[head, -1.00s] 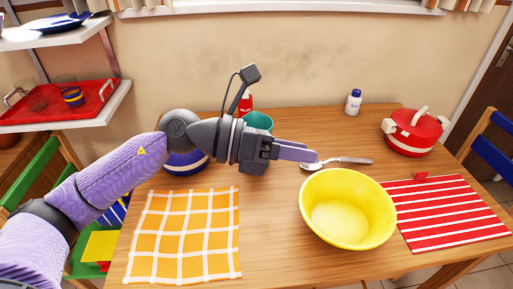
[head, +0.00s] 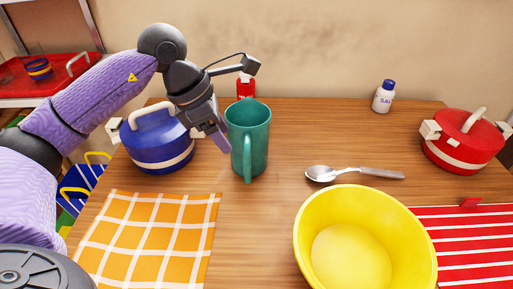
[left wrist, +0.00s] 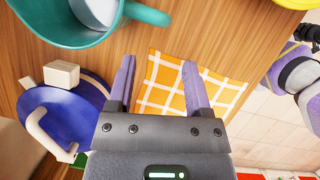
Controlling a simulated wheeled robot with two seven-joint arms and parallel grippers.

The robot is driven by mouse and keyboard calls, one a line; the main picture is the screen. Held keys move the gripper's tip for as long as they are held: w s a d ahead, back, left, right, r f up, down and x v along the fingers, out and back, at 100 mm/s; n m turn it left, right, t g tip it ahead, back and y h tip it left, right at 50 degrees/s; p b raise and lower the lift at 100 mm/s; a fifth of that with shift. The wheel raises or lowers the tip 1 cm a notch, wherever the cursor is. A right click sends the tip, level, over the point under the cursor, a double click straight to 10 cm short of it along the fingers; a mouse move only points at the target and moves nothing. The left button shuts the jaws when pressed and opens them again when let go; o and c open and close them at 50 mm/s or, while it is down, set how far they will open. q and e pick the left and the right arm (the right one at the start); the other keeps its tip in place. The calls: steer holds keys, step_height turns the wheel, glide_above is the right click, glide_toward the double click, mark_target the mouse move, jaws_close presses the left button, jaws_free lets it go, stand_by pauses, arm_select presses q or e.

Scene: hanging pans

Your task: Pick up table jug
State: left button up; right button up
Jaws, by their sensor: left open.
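The teal jug (head: 262,135) stands upright on the wooden table, its handle facing me. My left gripper (head: 219,143) is just left of the jug, pointing down and toward it. The fingers are apart with nothing between them. In the left wrist view the open fingers (left wrist: 158,75) show below the jug (left wrist: 60,36), whose rim and handle are at the top left. The view is partly cut off there. I cannot tell whether a finger touches the jug. My right gripper is not in view.
A blue pot (head: 150,160) stands close behind and left of my gripper. A red bottle (head: 246,88) is behind the jug. A spoon (head: 340,174), a yellow bowl (head: 310,235), a salt bottle (head: 383,99) and a red pot (head: 462,150) are to the right. An orange checked cloth (head: 150,240) lies in front.

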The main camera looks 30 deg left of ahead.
mark_target(244, 163)
arm_select(q)
steer(key=b+x, duration=0.4)
steer(key=x, duration=0.5)
steer(key=shift+d+f, duration=0.15)
steer(key=shift+d, duration=0.05)
steer(key=shift+f, duration=0.15)
steer(key=shift+r, duration=0.2)
steer(key=shift+c, duration=0.5)
jaws_close()
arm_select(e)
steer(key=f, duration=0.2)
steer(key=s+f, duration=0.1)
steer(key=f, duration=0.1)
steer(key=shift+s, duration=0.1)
